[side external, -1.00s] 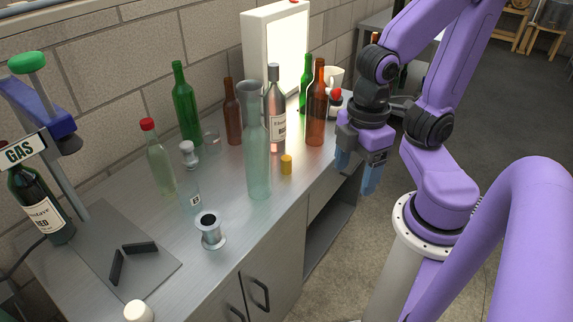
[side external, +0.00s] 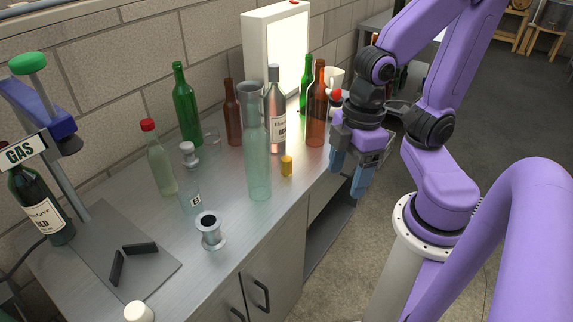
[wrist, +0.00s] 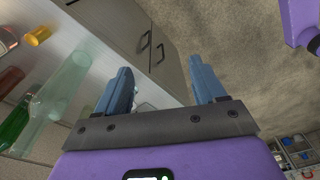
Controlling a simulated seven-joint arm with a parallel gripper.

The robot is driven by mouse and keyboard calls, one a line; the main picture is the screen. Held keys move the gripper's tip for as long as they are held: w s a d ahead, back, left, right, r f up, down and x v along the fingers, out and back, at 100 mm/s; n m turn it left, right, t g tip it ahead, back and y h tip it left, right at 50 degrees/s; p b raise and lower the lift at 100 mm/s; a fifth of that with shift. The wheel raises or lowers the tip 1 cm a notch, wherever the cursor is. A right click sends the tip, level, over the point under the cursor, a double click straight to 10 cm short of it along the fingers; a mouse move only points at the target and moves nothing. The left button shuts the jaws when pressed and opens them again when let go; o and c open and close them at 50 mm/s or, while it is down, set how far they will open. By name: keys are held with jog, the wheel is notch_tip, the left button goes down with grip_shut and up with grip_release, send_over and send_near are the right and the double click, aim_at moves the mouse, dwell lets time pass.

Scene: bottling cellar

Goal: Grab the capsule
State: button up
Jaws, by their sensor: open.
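The capsule (side external: 286,166) is a small yellow-gold cylinder upright on the metal counter, just right of a tall pale-green clear bottle. In the wrist view the capsule (wrist: 38,35) lies at the upper left, outside the space between the fingers. My gripper (side external: 349,174) hangs to the right of the capsule, past the counter's front edge, with its blue fingers pointing down. In the wrist view my gripper (wrist: 164,80) is open, with the cabinet front and floor showing between its fingers.
The tall clear bottle (side external: 257,160) stands close beside the capsule. A labelled bottle (side external: 277,125) and brown bottle (side external: 317,110) stand behind it. A metal spool-shaped piece (side external: 210,232) is nearer the front. The counter (side external: 250,225) is bare between it and the capsule.

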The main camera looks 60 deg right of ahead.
jog(key=w+r+m+t+y, duration=0.25)
jog(key=w+m+t, duration=0.25)
jog(key=w, duration=0.4)
jog(key=w+r+m+t+y, duration=0.25)
jog(key=w+m+t, duration=0.2)
jog(key=w, duration=0.55)
jog(key=m+t+h, duration=0.4)
jog(key=m+h, duration=0.4)
jog(key=h, duration=0.1)
send_over(291, 162)
jog(key=w, duration=0.5)
notch_tip(291, 162, down, 15)
jog(key=s+f+n, duration=0.1)
jog(key=s+f, duration=0.1)
jog(key=f, duration=0.1)
jog(key=s+f+n, duration=0.1)
jog(key=s+f, duration=0.2)
jog(key=f, duration=0.1)
jog(key=s+f+n, duration=0.1)
jog(key=s+f, duration=0.1)
jog(key=f, duration=0.1)
jog(key=shift+s+a+f+g, duration=0.15)
jog(key=shift+a+f+g, duration=0.15)
jog(key=shift+f+g, duration=0.1)
jog(key=shift+s+f+n, duration=0.35)
jog(key=shift+s, duration=0.1)
jog(key=shift+x, duration=3.7)
jog(key=shift+a, duration=0.15)
jog(key=c, duration=0.6)
